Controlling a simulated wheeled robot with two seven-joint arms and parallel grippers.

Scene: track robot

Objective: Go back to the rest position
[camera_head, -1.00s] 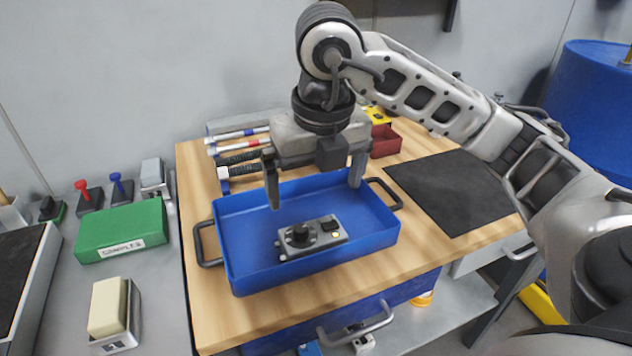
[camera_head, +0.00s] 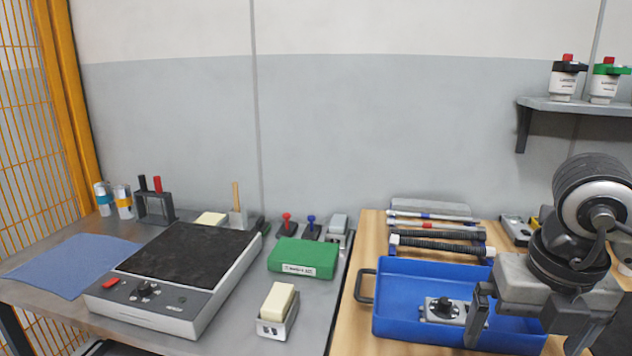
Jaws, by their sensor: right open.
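My right gripper (camera_head: 530,335) is at the lower right of the head view, with its jaws open and pointing down. It is over the right part of the blue tray (camera_head: 398,281) on the wooden table and hides that part. A grey device with a black knob (camera_head: 443,310) lies in the tray, just left of the near finger. Nothing shows between the fingers. My left gripper is not in view.
On the left, a grey bench holds a black-topped machine (camera_head: 185,258), a blue cloth (camera_head: 72,265), a green box (camera_head: 303,258) and a cream block (camera_head: 278,301). Rods (camera_head: 432,226) lie behind the tray. A wall shelf (camera_head: 580,106) with two jars is at upper right.

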